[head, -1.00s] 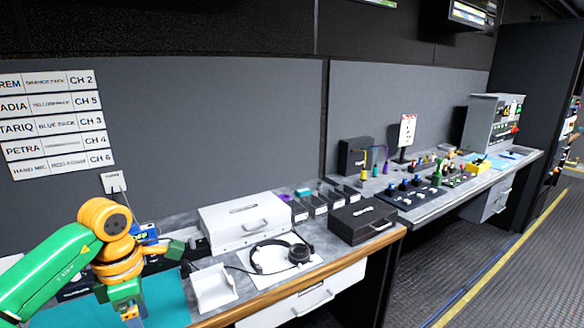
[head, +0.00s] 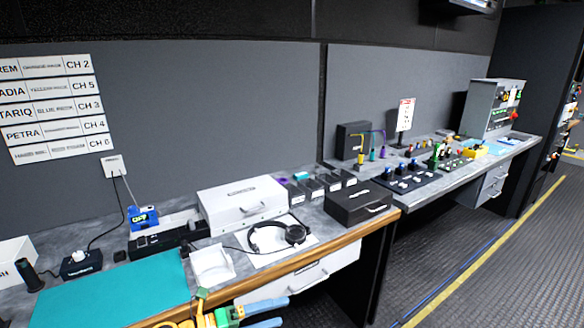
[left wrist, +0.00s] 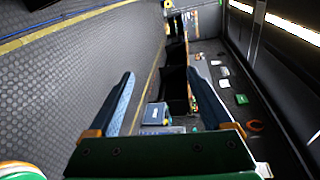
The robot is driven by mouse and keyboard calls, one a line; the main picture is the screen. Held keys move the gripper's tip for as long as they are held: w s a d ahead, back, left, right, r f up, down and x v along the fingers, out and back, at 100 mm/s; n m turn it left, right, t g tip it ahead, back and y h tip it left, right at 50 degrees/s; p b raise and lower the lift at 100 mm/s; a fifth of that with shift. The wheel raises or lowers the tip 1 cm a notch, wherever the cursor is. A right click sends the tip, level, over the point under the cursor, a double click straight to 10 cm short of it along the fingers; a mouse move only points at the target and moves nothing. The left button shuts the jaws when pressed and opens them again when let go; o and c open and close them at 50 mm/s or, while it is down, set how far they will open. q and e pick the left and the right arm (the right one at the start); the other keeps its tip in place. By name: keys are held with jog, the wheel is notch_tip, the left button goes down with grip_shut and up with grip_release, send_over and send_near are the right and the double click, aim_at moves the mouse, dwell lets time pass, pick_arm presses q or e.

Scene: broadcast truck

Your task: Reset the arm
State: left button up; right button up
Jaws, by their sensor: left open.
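My left gripper (head: 283,312) is at the bottom edge of the head view, in front of the desk's wooden front edge. Its two blue fingers are apart and point to the right, and the rest of the arm is mostly cut off by the frame. In the left wrist view the fingers of the left gripper (left wrist: 160,84) stand wide apart with nothing between them. My right gripper is in neither view.
The desk holds a teal mat (head: 115,290), a white case (head: 243,203), headphones (head: 279,234), a white tray (head: 213,264), a black case (head: 358,202) and a blue device (head: 143,218). A switch panel (head: 410,185) lies farther right. The floor (head: 490,265) at right is clear.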

pick_arm(q)
jog(key=s+a+f+n+t+y, duration=0.1)
jog(key=a+f+n+t+y, duration=0.2)
jog(key=f+n, duration=0.4)
jog(key=s+a+f+n+t+y, duration=0.1)
jog(key=a+f+n+t+y, duration=0.1)
jog(key=a+f+n+y, duration=0.4)
jog(key=s+a+f+n+g+y, duration=0.25)
jog(key=s+f+n, duration=0.55)
jog(key=f, duration=0.5)
jog(key=s+a+f+n+g+y, duration=0.1)
jog(key=s+f+n+g, duration=0.1)
jog(key=s, duration=0.8)
jog(key=s+a+f+n+g+y, duration=0.1)
jog(key=s+f+n+g, duration=0.2)
jog(key=s, duration=0.7)
jog(key=s+a+f+n+g+y, duration=0.1)
jog(key=s+f+n+g, duration=0.2)
jog(key=s+f, duration=0.3)
jog(key=s+n, duration=0.1)
jog(key=s, duration=0.3)
jog(key=shift+s+a+f, duration=0.15)
jog(key=shift+s+f, duration=0.05)
